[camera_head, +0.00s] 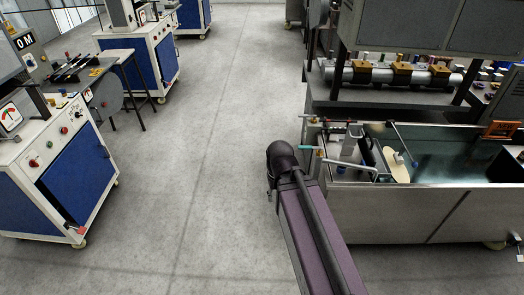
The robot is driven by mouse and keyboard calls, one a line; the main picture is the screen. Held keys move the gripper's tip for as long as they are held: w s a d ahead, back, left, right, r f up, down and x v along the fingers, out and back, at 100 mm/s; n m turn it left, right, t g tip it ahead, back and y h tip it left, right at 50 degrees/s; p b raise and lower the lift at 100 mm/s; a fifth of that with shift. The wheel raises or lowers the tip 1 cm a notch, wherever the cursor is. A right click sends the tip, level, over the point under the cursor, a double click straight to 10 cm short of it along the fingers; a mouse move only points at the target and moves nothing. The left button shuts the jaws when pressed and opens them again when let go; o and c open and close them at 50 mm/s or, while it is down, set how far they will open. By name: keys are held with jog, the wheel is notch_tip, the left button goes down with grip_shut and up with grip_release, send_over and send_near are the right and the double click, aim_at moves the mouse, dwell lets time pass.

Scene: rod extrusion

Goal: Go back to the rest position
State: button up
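My arm (315,230) reaches up from the bottom edge, right of centre, to a dark rounded joint (282,157) over the floor. The joint is close to the left end of the machine with the open trough. A small dark part shows just below the joint on its left side, too small to make out. My gripper cannot be made out in this view, and nothing held shows.
The machine with a water-filled trough (450,160) and a metal front (385,215) stands at the right, with small pipes on its left end. Blue-and-white cabinets (75,180) and a small table (115,58) line the left. The grey floor (215,120) between them is clear.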

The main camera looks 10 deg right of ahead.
jog(key=shift+r+p, duration=1.65)
jog(key=shift+r, duration=0.2)
